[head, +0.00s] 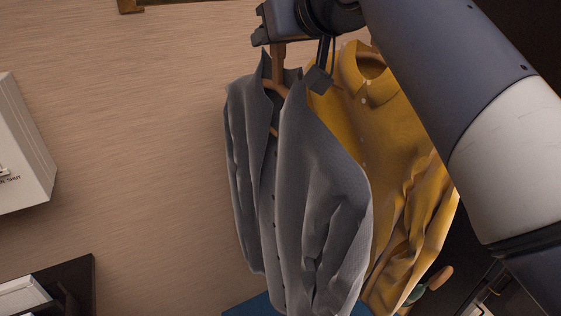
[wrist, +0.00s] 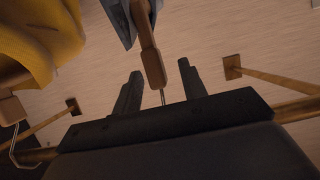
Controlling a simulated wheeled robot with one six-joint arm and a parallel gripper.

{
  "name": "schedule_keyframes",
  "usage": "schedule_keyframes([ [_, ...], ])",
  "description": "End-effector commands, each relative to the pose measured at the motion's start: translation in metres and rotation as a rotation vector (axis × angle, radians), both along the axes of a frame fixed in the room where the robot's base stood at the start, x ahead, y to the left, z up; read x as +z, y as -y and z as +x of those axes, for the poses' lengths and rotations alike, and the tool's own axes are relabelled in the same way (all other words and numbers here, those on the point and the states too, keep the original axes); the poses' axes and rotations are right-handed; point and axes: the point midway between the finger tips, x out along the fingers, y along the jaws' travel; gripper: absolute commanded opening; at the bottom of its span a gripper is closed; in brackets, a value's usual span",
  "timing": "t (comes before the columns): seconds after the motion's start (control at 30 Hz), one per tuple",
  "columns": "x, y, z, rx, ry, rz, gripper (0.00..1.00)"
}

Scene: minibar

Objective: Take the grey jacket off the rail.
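The grey jacket (head: 310,190) hangs open-fronted on a wooden hanger (head: 279,58) in the head view. In the wrist view a bit of the jacket (wrist: 125,18) shows at the top. The hanger's wooden neck (wrist: 152,62) and thin metal hook (wrist: 162,97) lie between my gripper's (wrist: 158,68) two dark fingers. The fingers stand apart, with a visible gap on both sides of the neck. In the head view my gripper (head: 300,50) is at the jacket's collar. The wooden rail (wrist: 275,77) runs behind the gripper body, which hides its middle.
A yellow shirt (head: 385,150) hangs close right of the jacket, partly behind it and my arm. Its hanger (wrist: 10,110) shows at the wrist view's left. A white box (head: 25,150) and dark shelf (head: 75,280) are at left. A blue surface (head: 250,306) lies below.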

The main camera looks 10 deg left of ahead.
Motion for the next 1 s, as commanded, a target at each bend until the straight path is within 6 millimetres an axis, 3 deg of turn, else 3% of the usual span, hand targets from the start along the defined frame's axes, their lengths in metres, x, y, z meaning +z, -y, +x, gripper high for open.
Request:
schedule_keyframes([
  [0.23,-0.0014,-0.0011,0.0017,-0.001,0.001,0.0,0.4],
  [0.73,-0.001,-0.0008,0.0014,-0.001,0.001,0.0,0.0],
  [1.0,-0.001,-0.0008,0.0014,-0.001,0.001,0.0,0.0],
])
